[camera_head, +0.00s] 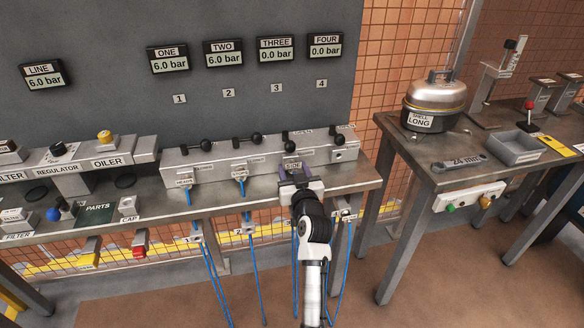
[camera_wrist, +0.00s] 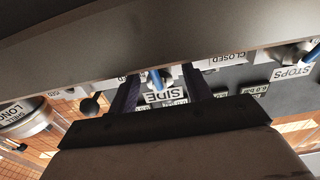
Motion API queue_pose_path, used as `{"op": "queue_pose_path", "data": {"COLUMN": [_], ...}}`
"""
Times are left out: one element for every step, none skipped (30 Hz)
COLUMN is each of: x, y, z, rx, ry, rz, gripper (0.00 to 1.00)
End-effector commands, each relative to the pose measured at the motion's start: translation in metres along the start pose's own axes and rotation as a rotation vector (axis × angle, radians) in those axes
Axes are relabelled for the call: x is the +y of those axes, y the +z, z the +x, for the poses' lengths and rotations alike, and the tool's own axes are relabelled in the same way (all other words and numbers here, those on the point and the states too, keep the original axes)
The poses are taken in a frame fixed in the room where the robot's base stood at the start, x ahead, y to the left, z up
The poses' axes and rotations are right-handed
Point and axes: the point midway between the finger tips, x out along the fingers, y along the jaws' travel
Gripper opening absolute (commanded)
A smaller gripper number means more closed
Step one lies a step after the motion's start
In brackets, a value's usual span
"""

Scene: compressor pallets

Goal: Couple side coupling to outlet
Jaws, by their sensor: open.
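The grey outlet manifold (camera_head: 225,165) lies along the bench, with lever valves on top and outlets along its front. My gripper (camera_head: 290,174) is in front of its third outlet, which it hides in the head view. The wrist view is upside down there: my gripper's two dark fingers (camera_wrist: 161,93) are open, one on each side of the side coupling with its blue hose (camera_wrist: 156,80). The SIDE label (camera_wrist: 164,96) shows between the fingers. I cannot tell whether the fingers touch the coupling or whether it is seated in the outlet.
Blue-hosed couplings (camera_head: 240,175) sit at the outlets to the left. Other hoses hang below the bench front edge. Displays ONE and TWO read 6.0 bar; display THREE (camera_head: 275,49) and FOUR read 0.0 bar. A second bench (camera_head: 430,165) with a round metal shell stands at right.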

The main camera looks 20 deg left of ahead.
Motion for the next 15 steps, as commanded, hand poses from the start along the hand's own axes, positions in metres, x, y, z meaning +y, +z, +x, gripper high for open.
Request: {"op": "queue_pose_path", "data": {"x": [0.0001, 0.0000, 0.0000, 0.0000, 0.0000, 0.0001, 0.0001, 0.0001, 0.0001, 0.0001, 0.0002, 0.0002, 0.0002, 0.0002, 0.0002], "y": [0.0004, 0.0001, -0.0001, -0.0002, -0.0002, -0.0002, -0.0002, -0.0002, -0.0002, -0.0002, -0.0002, -0.0002, -0.0002, -0.0002, -0.0002], "z": [0.0000, 0.0000, 0.0000, 0.0000, 0.0000, 0.0000, 0.0000, 0.0000, 0.0000, 0.0000, 0.0000, 0.0000, 0.0000, 0.0000, -0.0001], "rx": [0.000, 0.000, 0.000, 0.000, 0.000, 0.000, 0.000, 0.000, 0.000, 0.000, 0.000, 0.000, 0.000, 0.000, 0.000], "ry": [0.000, 0.000, 0.000, 0.000, 0.000, 0.000, 0.000, 0.000, 0.000, 0.000, 0.000, 0.000, 0.000, 0.000, 0.001], "rz": [0.000, 0.000, 0.000, 0.000, 0.000, 0.000, 0.000, 0.000, 0.000, 0.000, 0.000, 0.000, 0.000, 0.000, 0.000], "gripper": [0.49, 0.49, 0.49, 0.49, 0.49, 0.49, 0.48, 0.44, 0.39, 0.35, 0.31, 0.26, 0.22, 0.18, 0.12]}}
